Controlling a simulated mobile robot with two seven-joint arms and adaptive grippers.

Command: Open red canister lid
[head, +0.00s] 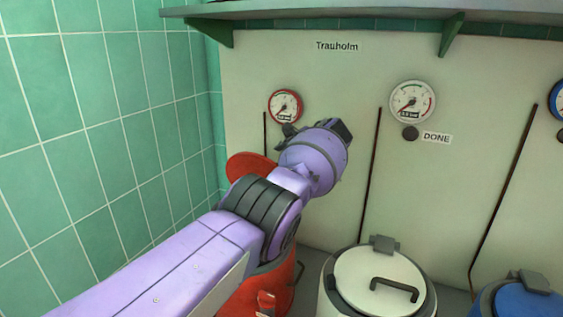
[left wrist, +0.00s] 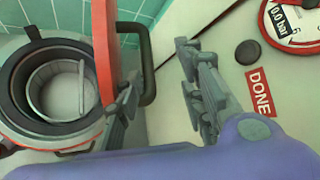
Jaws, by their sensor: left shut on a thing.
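The red canister (head: 262,292) stands at the lower middle of the head view, largely hidden behind my left arm. Its red lid (head: 248,166) is raised and tilted up at the back. In the left wrist view the lid (left wrist: 104,45) stands nearly edge-on with its black handle (left wrist: 148,62) beside it. The canister's open mouth (left wrist: 60,95) shows a dark ring and a pale interior.
A white canister (head: 340,295) with a closed lid and a blue canister (head: 515,300) stand to the right. Gauges (head: 285,106) and thin pipes (head: 370,175) are on the back wall. A green shelf (head: 350,13) runs above. A tiled wall (head: 90,130) closes the left side.

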